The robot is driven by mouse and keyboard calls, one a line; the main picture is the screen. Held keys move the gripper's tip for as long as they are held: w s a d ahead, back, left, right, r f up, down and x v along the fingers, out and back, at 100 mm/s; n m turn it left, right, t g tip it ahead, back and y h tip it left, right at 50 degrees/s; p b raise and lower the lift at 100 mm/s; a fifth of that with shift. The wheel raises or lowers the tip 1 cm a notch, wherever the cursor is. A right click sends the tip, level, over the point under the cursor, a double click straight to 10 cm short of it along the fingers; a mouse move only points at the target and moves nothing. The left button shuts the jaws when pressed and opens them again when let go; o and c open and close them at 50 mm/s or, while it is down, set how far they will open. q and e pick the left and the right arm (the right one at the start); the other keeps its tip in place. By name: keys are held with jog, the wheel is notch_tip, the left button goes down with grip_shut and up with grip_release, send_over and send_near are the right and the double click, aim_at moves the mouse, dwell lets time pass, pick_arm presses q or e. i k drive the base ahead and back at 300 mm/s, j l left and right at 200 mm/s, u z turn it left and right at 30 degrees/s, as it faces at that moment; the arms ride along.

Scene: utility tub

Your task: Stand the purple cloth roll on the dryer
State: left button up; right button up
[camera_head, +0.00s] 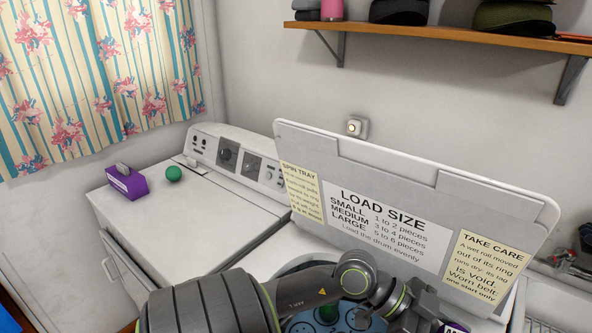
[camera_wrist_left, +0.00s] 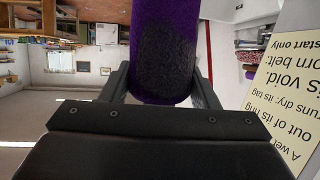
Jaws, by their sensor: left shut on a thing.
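The purple cloth roll (camera_wrist_left: 165,50) is between the two fingers of my left gripper (camera_wrist_left: 163,88) in the left wrist view, with a dark patch on its near end. In the head view my left gripper (camera_head: 430,309) is at the lower right, in front of the washer's raised lid; only a small purple piece with a white label (camera_head: 455,327) shows beside it at the bottom edge. The dryer (camera_head: 190,232) is the white machine at the left, with much of its flat top bare. My right gripper is not in view.
A purple box-like thing (camera_head: 127,184) and a green ball (camera_head: 174,174) stand at the dryer's back left. The raised washer lid (camera_head: 420,165) carries signs. Below it, the light-blue spin tray (camera_head: 302,321) holds a green thing (camera_head: 328,312). My left arm crosses the front.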

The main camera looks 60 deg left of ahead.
aim_at(183, 232)
jog(key=u, duration=1.1)
jog(key=j+u, duration=0.15)
jog(key=j, duration=0.25)
jog(key=i+j+u, duration=0.15)
jog(key=j, duration=0.2)
jog(key=j+u, duration=0.15)
jog(key=j, duration=0.25)
jog(key=i+j, duration=0.1)
jog(key=j, duration=0.3)
jog(key=i, duration=0.05)
